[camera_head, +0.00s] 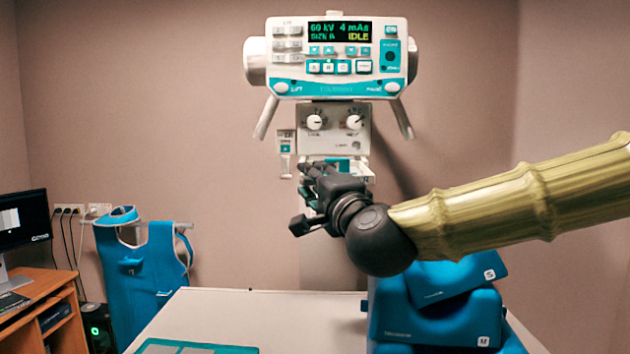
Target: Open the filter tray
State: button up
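The X-ray head's white collimator box (362,124), with two knobs, hangs below the control panel. At its lower edge is a pale tray-like part with a teal patch (343,163), which looks like the filter tray. My gripper (308,197) is black and is in front of and just below this part, covering some of it. One dark finger part overlaps the tray's lower left area; another part sticks out to the lower left. I cannot tell whether the fingers touch the tray or how far apart they are.
The control panel (338,58) reads IDLE. Below is a white table (240,303) with blue cushions (440,310) at right and a teal-edged panel (195,347) at front. A blue apron (140,265) hangs at left, beside a wooden desk (45,300) with a monitor (22,230).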

jog(key=v, duration=1.2)
jog(key=shift+f, duration=0.1)
